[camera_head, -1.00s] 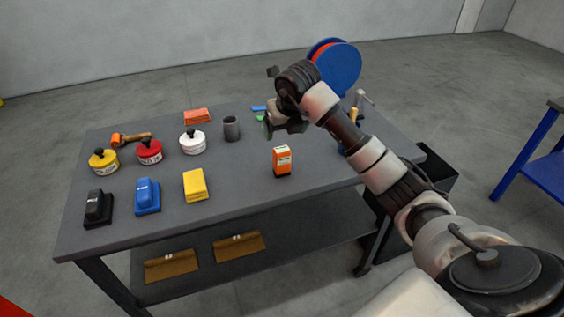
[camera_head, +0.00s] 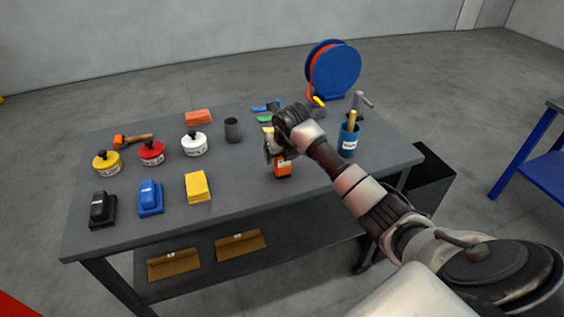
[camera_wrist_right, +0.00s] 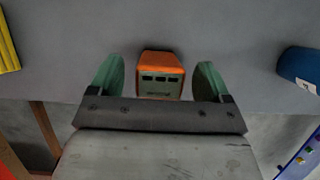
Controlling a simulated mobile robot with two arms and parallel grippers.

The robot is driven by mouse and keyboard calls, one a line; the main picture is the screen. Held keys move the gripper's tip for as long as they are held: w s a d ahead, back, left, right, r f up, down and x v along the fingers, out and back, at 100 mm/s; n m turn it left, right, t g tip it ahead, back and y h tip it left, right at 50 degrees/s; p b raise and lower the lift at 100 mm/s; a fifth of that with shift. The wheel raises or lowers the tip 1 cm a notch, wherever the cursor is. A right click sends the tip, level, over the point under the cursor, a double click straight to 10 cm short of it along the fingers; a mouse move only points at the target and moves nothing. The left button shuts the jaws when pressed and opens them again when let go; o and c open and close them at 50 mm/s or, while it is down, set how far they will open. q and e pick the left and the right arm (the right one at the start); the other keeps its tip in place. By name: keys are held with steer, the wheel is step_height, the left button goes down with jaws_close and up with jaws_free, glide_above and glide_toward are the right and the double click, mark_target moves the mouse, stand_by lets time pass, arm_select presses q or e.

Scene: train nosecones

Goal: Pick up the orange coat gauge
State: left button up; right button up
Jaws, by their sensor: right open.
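The orange coat gauge (camera_head: 282,170) stands on the grey table near its front middle, partly hidden behind my right gripper in the head view. In the right wrist view the gauge (camera_wrist_right: 160,76) shows its orange casing and a pale face with dark marks, between the two green fingertips. My right gripper (camera_wrist_right: 160,80) is open, with a gap on each side of the gauge. In the head view the right gripper (camera_head: 272,152) is at the gauge, its fingers mostly hidden by the wrist. My left gripper is not in view.
A yellow block (camera_head: 197,187), a blue sanding block (camera_head: 150,197) and a black one (camera_head: 102,209) lie to the left. A dark cup (camera_head: 232,130) stands behind. A blue cup (camera_head: 348,140) with tools and a blue reel (camera_head: 333,70) are to the right.

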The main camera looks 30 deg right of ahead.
steer(key=c, duration=1.1)
steer(key=shift+r, duration=0.1)
